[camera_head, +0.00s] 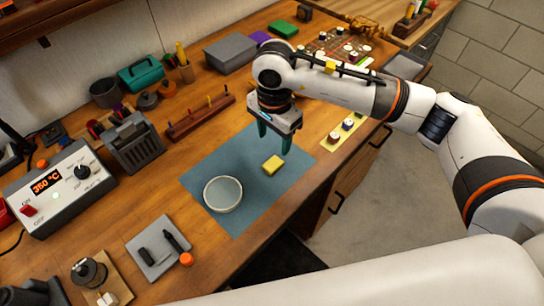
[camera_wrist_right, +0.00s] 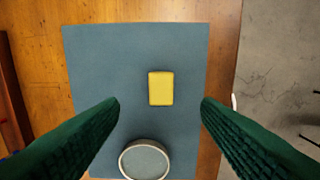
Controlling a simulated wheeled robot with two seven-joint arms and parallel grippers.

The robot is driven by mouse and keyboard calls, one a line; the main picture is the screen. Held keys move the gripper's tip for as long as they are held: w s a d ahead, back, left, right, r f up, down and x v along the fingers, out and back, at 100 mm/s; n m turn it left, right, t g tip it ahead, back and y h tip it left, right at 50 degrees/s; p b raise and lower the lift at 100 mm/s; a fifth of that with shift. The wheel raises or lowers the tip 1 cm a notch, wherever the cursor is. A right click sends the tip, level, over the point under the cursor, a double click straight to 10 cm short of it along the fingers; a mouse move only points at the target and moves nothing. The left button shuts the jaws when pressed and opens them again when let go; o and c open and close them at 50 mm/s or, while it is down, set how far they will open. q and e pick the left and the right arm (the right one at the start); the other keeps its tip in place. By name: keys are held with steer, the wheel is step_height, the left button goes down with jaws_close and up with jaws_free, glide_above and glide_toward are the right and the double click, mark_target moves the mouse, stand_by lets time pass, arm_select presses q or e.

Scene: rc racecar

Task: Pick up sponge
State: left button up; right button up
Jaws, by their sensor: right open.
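The yellow sponge (camera_head: 273,165) lies flat on a blue-grey mat (camera_head: 208,163), up and right of a pale round bowl (camera_head: 223,194). My right gripper (camera_head: 273,145) is above the mat, pointing down, with its dark green fingers apart and nothing between them. In the right wrist view the sponge (camera_wrist_right: 161,88) lies beyond the gap between the spread fingertips (camera_wrist_right: 160,105), and the bowl (camera_wrist_right: 144,160) shows at the bottom edge. My left gripper is not in view.
A wooden rack with pegs (camera_head: 200,117) stands left of the mat. A soldering station (camera_head: 60,187) and a grey tray with black tools (camera_head: 158,247) sit at the left and front. A yellow strip with knobs (camera_head: 342,133) lies near the bench's right edge.

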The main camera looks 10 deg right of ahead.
mark_target(274, 163)
step_height(274, 163, down, 3)
steer(key=shift+s+r+p, duration=0.1)
steer(key=shift+r+p, duration=0.05)
steer(key=shift+p, duration=0.2)
step_height(274, 163, down, 3)
steer(key=shift+f+p, duration=0.2)
steer(key=shift+p, duration=0.95)
step_height(274, 163, down, 2)
steer(key=shift+f+p, duration=0.15)
steer(key=shift+p, duration=0.15)
steer(key=shift+f, duration=0.35)
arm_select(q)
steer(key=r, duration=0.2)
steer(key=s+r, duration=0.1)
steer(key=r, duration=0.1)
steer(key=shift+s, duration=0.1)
arm_select(e)
steer(key=c, duration=1.1)
